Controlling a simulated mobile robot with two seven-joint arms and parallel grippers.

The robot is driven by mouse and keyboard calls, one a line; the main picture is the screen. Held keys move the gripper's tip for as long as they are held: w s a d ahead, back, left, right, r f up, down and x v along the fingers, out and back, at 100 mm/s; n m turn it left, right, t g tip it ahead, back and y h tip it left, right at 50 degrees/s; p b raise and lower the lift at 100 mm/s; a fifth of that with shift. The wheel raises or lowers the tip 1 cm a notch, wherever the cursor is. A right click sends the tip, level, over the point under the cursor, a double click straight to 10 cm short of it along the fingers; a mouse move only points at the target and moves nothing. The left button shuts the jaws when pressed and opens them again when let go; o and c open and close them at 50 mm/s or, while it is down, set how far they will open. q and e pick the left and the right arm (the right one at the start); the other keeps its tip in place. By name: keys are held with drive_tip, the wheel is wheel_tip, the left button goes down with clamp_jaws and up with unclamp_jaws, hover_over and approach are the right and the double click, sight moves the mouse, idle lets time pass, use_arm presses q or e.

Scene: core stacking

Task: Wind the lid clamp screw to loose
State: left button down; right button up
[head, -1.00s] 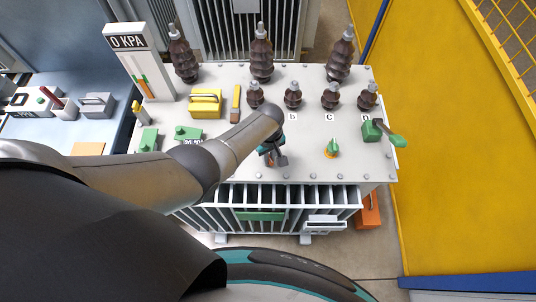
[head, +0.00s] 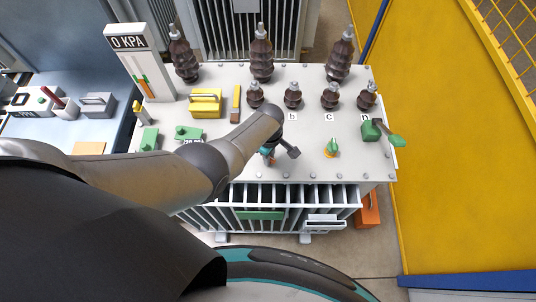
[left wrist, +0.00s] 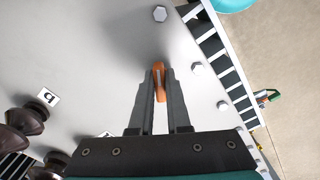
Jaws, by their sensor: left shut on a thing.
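My right gripper is not in view.
Brown insulators (head: 293,97) stand along the lid. A yellow handled block (head: 206,103) and a gauge panel (head: 140,63) are to the left. Lid bolts lie nearby.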

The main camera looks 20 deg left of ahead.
use_arm(q)
drive_tip(key=n, duration=0.4)
drive_tip(key=shift+n, duration=0.4)
drive_tip(key=n, duration=0.4)
drive_tip(key=c, duration=0.8)
unclamp_jaws()
